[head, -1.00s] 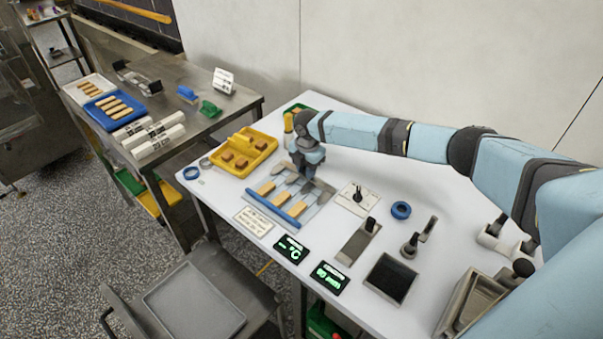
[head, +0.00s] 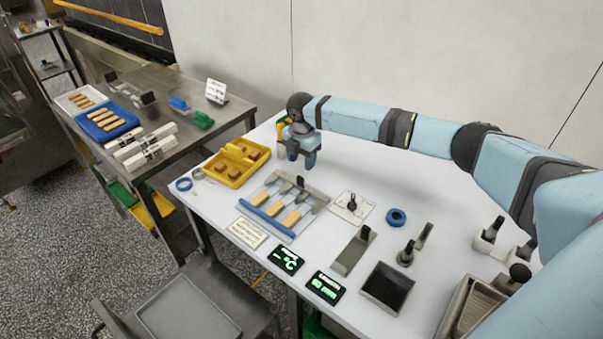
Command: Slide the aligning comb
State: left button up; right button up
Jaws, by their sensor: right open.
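The aligning comb appears to be the grey piece with a short black upright handle (head: 300,183), lying across the far part of a small flat station on the white table. Its pale fingers point toward several tan biscuit bars (head: 280,207), which lie in separate lanes. A blue bar (head: 266,221) runs along the station's near edge. My right gripper (head: 301,162) is open and empty, pointing down behind the comb, apart from its handle. My left gripper is out of view.
A yellow tray (head: 228,181) with brown pieces stands left of the station. A white plate with a black knob (head: 352,204), a blue ring (head: 396,217) and a dark square tray (head: 387,288) are to the right. Two green-lit displays (head: 287,260) sit in front.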

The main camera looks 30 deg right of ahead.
notch_tip(320, 180, up, 7)
jog(key=shift+f, duration=0.15)
jog(key=shift+f, duration=0.1)
dwell(0.5)
